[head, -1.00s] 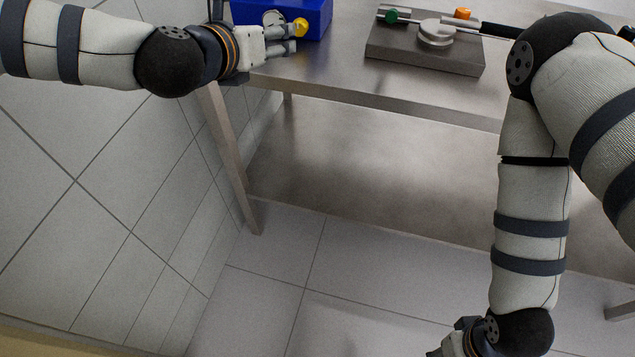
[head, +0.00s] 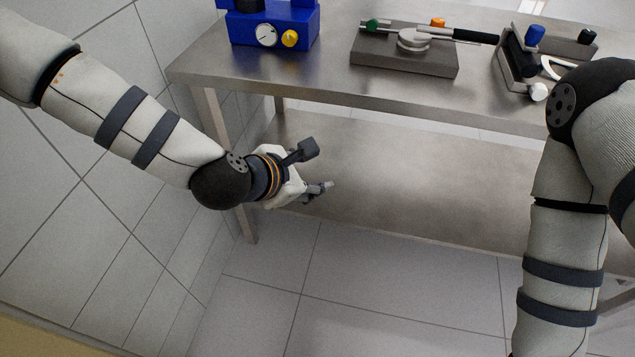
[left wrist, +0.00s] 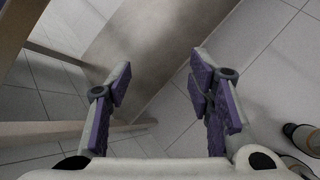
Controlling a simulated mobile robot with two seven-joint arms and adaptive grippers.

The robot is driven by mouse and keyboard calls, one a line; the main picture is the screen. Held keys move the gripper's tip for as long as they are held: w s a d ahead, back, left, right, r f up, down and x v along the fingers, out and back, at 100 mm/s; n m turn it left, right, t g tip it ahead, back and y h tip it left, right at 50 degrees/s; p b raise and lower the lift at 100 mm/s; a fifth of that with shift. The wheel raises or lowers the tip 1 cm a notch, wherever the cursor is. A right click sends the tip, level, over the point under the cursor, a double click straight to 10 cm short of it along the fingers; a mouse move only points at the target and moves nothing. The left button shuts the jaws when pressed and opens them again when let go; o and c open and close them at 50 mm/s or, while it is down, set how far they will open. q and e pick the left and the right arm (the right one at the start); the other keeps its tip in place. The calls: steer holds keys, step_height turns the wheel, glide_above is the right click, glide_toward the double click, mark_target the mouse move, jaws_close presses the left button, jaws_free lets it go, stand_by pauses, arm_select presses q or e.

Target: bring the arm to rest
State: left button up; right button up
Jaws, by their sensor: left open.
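My left gripper (head: 318,170) is open and empty in the head view. It is in front of the table, below the level of its top and apart from the things on it. The left wrist view shows its two purple-padded fingers (left wrist: 160,95) spread apart, with only the lower shelf and floor between and beyond them. My right arm hangs down at the right of the head view. Its gripper is outside the picture.
The steel table (head: 330,92) carries a blue device (head: 246,34) with a gauge and yellow knob, a grey block with a disc fixture (head: 400,62), and another fixture with a blue knob (head: 515,75). The lower shelf (head: 420,170) is bare. Tiled floor (head: 350,270) in front is clear.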

arm_select(q)
steer(key=shift+s+d+f, duration=0.1)
steer(key=shift+s+f, duration=0.2)
steer(key=shift+s, duration=0.05)
steer(key=s+a+f+m+g+y, duration=0.1)
steer(key=s+a+f+m+g, duration=0.25)
steer(key=s+f+m, duration=0.5)
steer(key=s+a+f+m+g+y, duration=0.1)
steer(key=s+a+f+m+g, duration=0.3)
steer(key=s, duration=0.7)
steer(key=s+a+f+m+g+y, duration=0.2)
steer(key=s+a+m, duration=0.8)
steer(key=s, duration=0.4)
steer(key=shift+y, duration=0.4)
steer(key=shift+m+g, duration=0.25)
steer(key=shift+c, duration=0.3)
